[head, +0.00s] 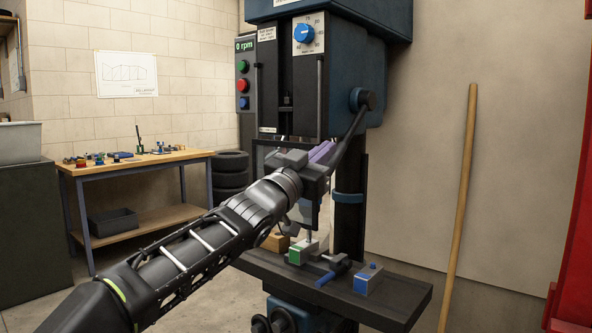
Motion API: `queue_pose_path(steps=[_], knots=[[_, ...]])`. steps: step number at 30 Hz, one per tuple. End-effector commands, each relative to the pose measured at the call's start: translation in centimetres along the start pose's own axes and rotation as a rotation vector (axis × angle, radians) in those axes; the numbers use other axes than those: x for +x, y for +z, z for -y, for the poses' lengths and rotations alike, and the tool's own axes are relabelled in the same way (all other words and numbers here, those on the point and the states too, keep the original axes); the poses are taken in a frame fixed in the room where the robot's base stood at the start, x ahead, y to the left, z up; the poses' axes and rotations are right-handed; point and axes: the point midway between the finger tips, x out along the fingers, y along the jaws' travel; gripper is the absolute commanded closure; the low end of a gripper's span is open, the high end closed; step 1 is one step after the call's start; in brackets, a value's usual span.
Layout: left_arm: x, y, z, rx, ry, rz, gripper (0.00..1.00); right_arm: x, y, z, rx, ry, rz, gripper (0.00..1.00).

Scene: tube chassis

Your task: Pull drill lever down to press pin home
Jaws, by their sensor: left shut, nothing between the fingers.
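The drill lever (353,122) is a dark bar running from a blue hub (360,99) on the right side of the drill press (372,60) down and left to my left gripper (325,149). The gripper's lilac fingers are shut with nothing between them. They lie just left of the lever; whether they touch it I cannot tell. My left arm hides the lever's lower end and part of the spindle. Below, a small vise with a green-faced block (296,256) sits on the drill table (408,300). I cannot make out the pin clearly. My right gripper is not in view.
A blue-topped block (367,280) sits on the drill table, right of the vise. A wooden pole (461,200) leans on the right wall. A workbench (130,165) with small parts and stacked tyres (231,172) stand behind. A red edge (575,240) is at far right.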

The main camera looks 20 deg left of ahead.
Motion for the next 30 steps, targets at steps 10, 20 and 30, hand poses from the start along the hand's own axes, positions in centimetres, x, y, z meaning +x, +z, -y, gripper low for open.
queue_pose_path(steps=[10, 20, 30], knots=[[-6.6, -0.2, -0.3, 0.002, -0.002, -0.004, 1.0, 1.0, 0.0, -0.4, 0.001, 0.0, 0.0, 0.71], [-9.8, 0.2, -0.4, 0.001, -0.001, -0.003, 1.0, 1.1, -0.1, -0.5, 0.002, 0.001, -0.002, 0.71], [-9.8, 0.0, -0.3, 0.001, -0.001, -0.003, 1.0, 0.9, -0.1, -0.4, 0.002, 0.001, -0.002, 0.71]])
